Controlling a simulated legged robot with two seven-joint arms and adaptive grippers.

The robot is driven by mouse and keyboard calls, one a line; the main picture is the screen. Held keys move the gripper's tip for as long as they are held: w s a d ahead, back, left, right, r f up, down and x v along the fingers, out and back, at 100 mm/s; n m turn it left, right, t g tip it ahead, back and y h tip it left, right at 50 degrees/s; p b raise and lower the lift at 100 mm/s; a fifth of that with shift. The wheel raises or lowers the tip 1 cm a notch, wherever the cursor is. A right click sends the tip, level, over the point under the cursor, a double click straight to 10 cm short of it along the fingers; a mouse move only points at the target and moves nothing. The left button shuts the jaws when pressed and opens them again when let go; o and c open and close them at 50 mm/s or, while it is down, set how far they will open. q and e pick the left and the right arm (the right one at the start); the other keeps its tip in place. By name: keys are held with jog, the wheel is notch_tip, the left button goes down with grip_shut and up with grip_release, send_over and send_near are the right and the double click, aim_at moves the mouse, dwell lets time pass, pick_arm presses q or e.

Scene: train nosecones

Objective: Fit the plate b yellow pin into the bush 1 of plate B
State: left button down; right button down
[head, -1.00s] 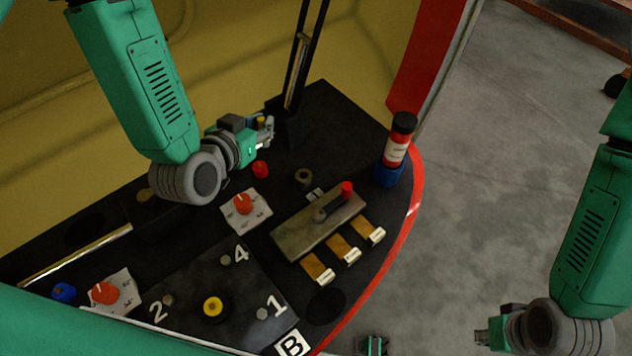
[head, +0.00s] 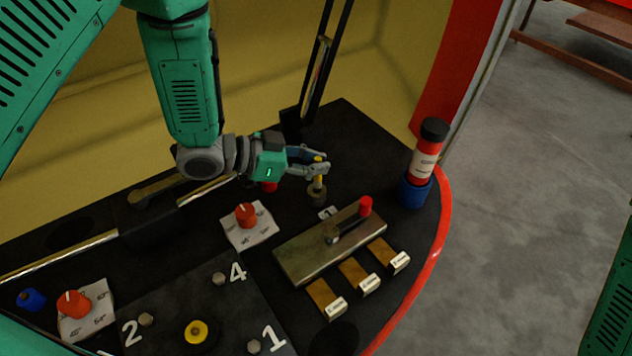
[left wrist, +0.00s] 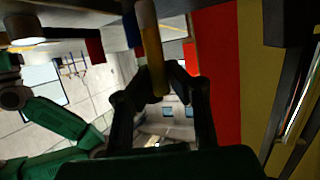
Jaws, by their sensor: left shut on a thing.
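The yellow pin (head: 318,168) stands about upright between the fingertips of my left gripper (head: 316,163), which is shut on it. Its lower end is at or just above a dark grey ring-shaped holder (head: 317,197); I cannot tell if it is inside. In the left wrist view the pin (left wrist: 151,50) is between the two fingers of the gripper (left wrist: 158,85). Plate B (head: 200,290) is the dark plate at the bottom of the head view. Its bush 1 (head: 254,346) is a small grey stub beside the white "1". My right gripper is out of view.
Plate B also has bush 2 (head: 146,320), bush 4 (head: 218,279) and a yellow-topped round part (head: 196,332). A red knob (head: 246,214), a metal lever panel (head: 328,245) and a red bottle in a blue holder (head: 415,192) stand nearby on the black console (head: 360,135).

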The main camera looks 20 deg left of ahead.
aim_at(316, 178)
pick_arm(q)
jog(key=shift+d+f, duration=0.2)
jog(key=shift+f, duration=0.1)
jog(key=f+b, duration=0.1)
jog(key=f, duration=0.2)
jog(key=shift+s+f, duration=0.1)
jog(key=shift+s, duration=0.1)
jog(key=shift+w+a+f, duration=0.15)
jog(key=shift+a+f, duration=0.15)
jog(key=shift+a, duration=0.05)
jog(key=c, duration=1.6)
grip_release()
jog(key=shift+r, duration=0.15)
jog(key=p+v, duration=0.2)
jog(key=v, duration=1)
